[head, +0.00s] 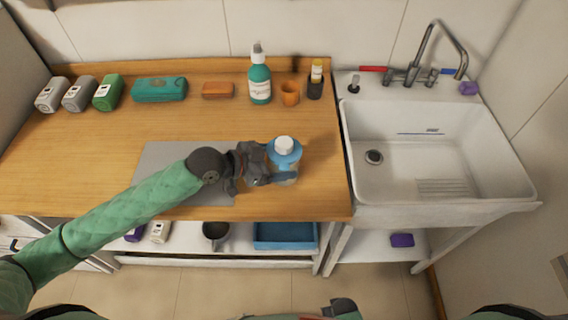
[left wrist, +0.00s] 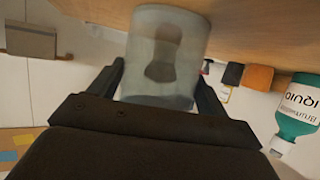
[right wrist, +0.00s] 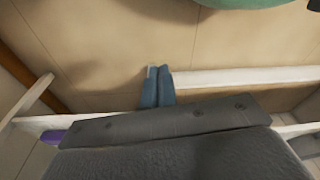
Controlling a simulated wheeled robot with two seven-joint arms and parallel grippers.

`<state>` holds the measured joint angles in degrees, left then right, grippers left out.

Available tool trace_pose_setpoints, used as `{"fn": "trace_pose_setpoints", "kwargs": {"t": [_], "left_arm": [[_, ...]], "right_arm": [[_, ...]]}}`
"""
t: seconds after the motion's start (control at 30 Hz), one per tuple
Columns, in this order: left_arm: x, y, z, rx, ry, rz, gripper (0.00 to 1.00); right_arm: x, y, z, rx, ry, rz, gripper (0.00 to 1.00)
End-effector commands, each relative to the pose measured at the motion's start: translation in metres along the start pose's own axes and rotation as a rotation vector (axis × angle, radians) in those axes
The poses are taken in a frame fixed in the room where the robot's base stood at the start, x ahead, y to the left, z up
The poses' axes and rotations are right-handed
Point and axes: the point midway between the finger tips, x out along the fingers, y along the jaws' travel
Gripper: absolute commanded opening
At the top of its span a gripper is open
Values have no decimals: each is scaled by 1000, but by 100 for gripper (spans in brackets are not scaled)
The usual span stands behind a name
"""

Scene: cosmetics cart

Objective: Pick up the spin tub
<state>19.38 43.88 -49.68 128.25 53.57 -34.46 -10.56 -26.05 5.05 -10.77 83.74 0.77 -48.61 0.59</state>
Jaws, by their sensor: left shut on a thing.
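The spin tub, as I take it, is a light blue container with a white cap (head: 285,155), upright near the front right of the wooden counter. In the left wrist view it is a greyish translucent cylinder (left wrist: 167,58) between the two fingers. My left gripper (head: 281,178) is shut on it from the left side. The left wrist view (left wrist: 160,85) shows a finger on each side of it. I cannot tell whether its base touches the counter. My right gripper (right wrist: 158,85) is shut and empty, low in front of the cart.
A green pump bottle (head: 260,83), an orange cup (head: 290,94) and a dark bottle (head: 315,82) stand behind the tub. A grey mat (head: 160,158) lies under my left arm. The sink (head: 440,150) is at right. A blue tray (head: 286,236) sits on the lower shelf.

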Motion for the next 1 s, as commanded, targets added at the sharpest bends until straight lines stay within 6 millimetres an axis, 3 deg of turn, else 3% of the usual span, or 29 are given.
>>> {"fn": "trace_pose_setpoints", "kwargs": {"t": [0.37,0.7,1.0], "left_arm": [[-3,0,-9,4,4,0,45],[-15,0,-38,4,3,0,45],[-1,31,-68,3,6,3,45]], "right_arm": [[0,0,-1,1,-8,-1,0],[-38,-10,-16,8,-18,-15,0],[-67,-16,-28,12,-25,-24,0]]}}
